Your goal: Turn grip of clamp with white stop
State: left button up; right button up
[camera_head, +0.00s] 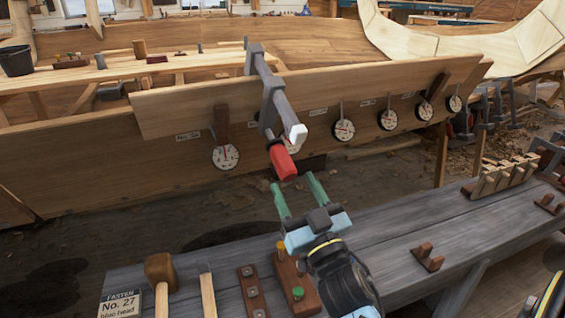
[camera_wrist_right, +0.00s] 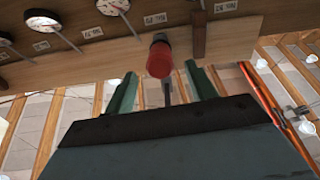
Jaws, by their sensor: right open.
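A grey bar clamp (camera_head: 271,100) with a white stop (camera_head: 297,133) on its bar end sits over the upper edge of the hull plank. Its red grip (camera_head: 282,162) points down toward me. My right gripper (camera_head: 296,188) is open, with its two green fingers just below and in front of the red grip, apart from it in the head view. In the right wrist view the red grip (camera_wrist_right: 160,58) appears between the open fingertips of the right gripper (camera_wrist_right: 162,76), near their ends. My left gripper is not in view.
Several round dials (camera_head: 225,154) hang along the hull plank (camera_head: 180,108). A grey bench (camera_head: 375,240) below holds a mallet (camera_head: 160,272), wooden blocks and a sign (camera_head: 119,303) reading "No. 27".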

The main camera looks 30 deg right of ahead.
aim_at(282, 162)
jog(key=x, duration=0.5)
jog(key=shift+w+r, duration=0.15)
jog(key=shift+w, duration=0.15)
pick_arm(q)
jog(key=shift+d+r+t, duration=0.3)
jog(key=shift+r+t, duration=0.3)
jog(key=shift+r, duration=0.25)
pick_arm(e)
jog(key=shift+w+d+r, duration=0.1)
jog(key=shift+w+r, duration=0.15)
jog(key=shift+w, duration=0.4)
jog(key=shift+c, duration=0.3)
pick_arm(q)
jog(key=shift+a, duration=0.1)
pick_arm(e)
jog(key=c, duration=0.9)
